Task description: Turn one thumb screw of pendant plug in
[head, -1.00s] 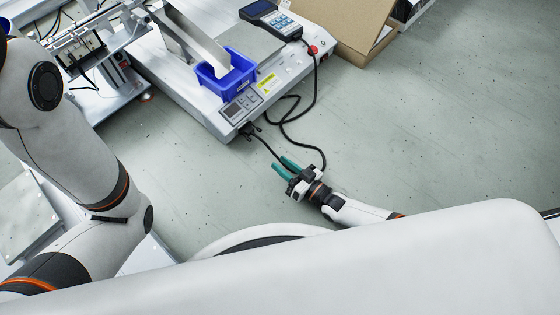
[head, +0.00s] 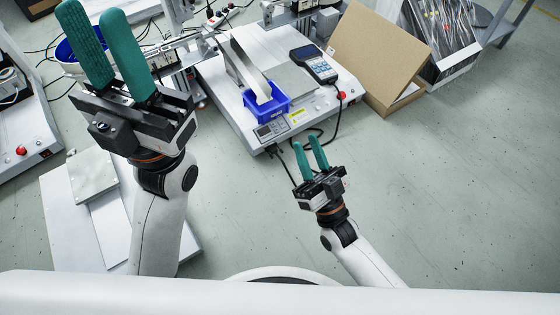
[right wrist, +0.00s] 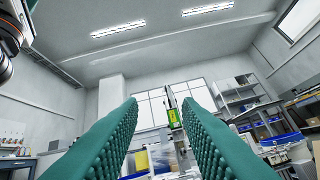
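In the head view the pendant (head: 318,66), a grey and blue handset with a keypad, lies on the right of the white gantry machine (head: 222,80). Its black cable (head: 338,112) runs down and loops at the machine's front. The dark pendant plug (head: 272,150) sits at the front edge below the display panel; its thumb screws are too small to make out. My right gripper (head: 307,142) is open and empty, fingers pointing up, in front of the machine and right of the plug. The right wrist view shows its green fingers apart (right wrist: 160,108). My left gripper (head: 97,20) is open and empty at upper left.
An open cardboard box (head: 375,55) stands behind to the right. Another machine (head: 25,125) is at far left. The floor at right is clear.

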